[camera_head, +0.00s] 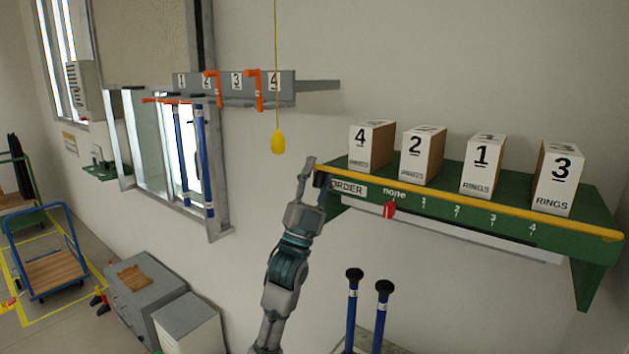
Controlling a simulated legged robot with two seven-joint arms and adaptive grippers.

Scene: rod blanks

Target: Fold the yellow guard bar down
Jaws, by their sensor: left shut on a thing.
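The yellow guard bar (455,195) runs along the upper front edge of the green shelf (590,262), from my gripper at the left to the shelf's right corner. My left gripper (316,172) reaches up from the bottom of the view and is shut on the left end of the yellow guard bar. Its fingers hide that end of the bar. My right gripper is not in view.
White-fronted boxes marked 4 (366,146), 2 (418,157), 1 (482,165) and 3 (557,181) stand behind the bar. A red pointer (389,210) sits near "none". A yellow pull handle (278,142) hangs left of my gripper. Blue rods (351,310) stand below the shelf.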

